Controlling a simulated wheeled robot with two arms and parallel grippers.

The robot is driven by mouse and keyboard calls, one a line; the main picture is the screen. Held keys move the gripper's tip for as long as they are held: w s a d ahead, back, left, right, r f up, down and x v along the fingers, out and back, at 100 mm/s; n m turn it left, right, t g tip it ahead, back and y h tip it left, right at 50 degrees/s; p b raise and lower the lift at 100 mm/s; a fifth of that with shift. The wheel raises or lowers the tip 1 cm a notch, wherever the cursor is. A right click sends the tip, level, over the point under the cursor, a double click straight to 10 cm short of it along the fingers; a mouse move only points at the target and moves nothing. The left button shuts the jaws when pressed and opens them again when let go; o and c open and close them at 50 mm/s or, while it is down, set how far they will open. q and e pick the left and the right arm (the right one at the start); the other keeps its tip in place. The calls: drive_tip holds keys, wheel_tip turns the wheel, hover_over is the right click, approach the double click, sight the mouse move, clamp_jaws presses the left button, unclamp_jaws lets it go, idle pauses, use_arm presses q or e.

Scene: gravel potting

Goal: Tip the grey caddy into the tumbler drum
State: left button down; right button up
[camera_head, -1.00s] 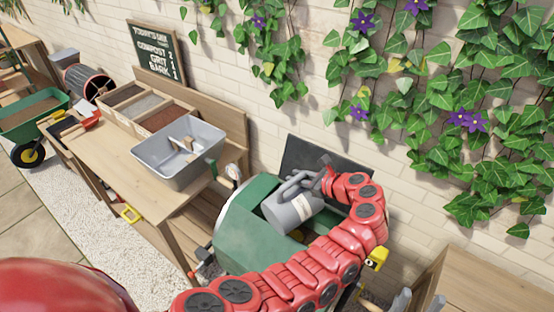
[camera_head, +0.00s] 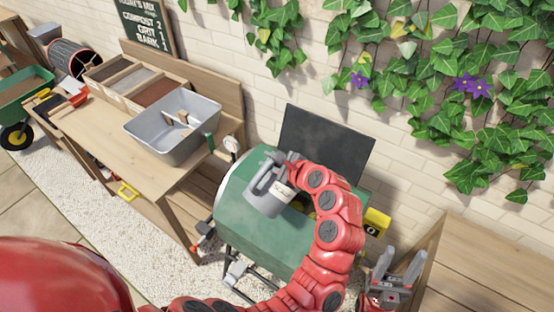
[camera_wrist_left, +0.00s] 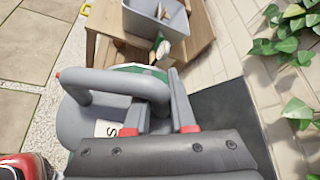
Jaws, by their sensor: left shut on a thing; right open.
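The grey caddy (camera_head: 264,196) with a pale label hangs tilted over the left part of the green tumbler drum's (camera_head: 272,236) opening. My left gripper (camera_head: 292,162) is shut on the caddy's handle. In the left wrist view the caddy (camera_wrist_left: 80,125) and its looped handle fill the lower left, with the left gripper's fingers (camera_wrist_left: 160,112) at the handle. The caddy's mouth and contents are hidden. The drum's dark lid (camera_head: 325,145) stands open behind it; little of the inside shows. My right gripper (camera_head: 398,270) is open and empty, right of the drum, fingers up.
A potting bench (camera_head: 95,140) to the left holds a grey tub (camera_head: 150,140) and a divided wooden tray (camera_head: 110,72). A bare wooden table (camera_head: 480,270) is at the lower right. A yellow tag (camera_head: 376,222) is beside the drum. An ivy-covered brick wall is behind.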

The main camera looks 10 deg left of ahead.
sight(247, 195)
use_arm(q)
drive_tip(key=s+a+n+b, duration=0.1)
drive_tip(key=s+a+n+t+h+b, duration=0.1)
drive_tip(key=s+b, duration=0.1)
drive_tip(key=shift+s+a+r+t, duration=0.1)
drive_tip(key=shift+s+t, duration=0.2)
drive_tip(key=s+f+n+t+b, duration=0.1)
drive_tip(key=b, duration=0.1)
drive_tip(key=s+a+f+n+t+b, duration=0.1)
drive_tip(key=f+n+b, duration=0.1)
drive_tip(key=s+a+f+n+t+b, duration=0.1)
drive_tip(key=f+n+b, duration=0.1)
drive_tip(key=shift+s+t+h+b, duration=0.15)
drive_tip(key=shift+t+h+b, duration=0.15)
drive_tip(key=shift+h+b, duration=0.1)
drive_tip(key=shift+s+a+r+p, duration=0.15)
drive_tip(key=shift+p, duration=0.2)
drive_tip(key=shift+s+a+f+n+t, duration=0.1)
drive_tip(key=shift+s+f+n+t, duration=0.15)
drive_tip(key=shift+n, duration=0.25)
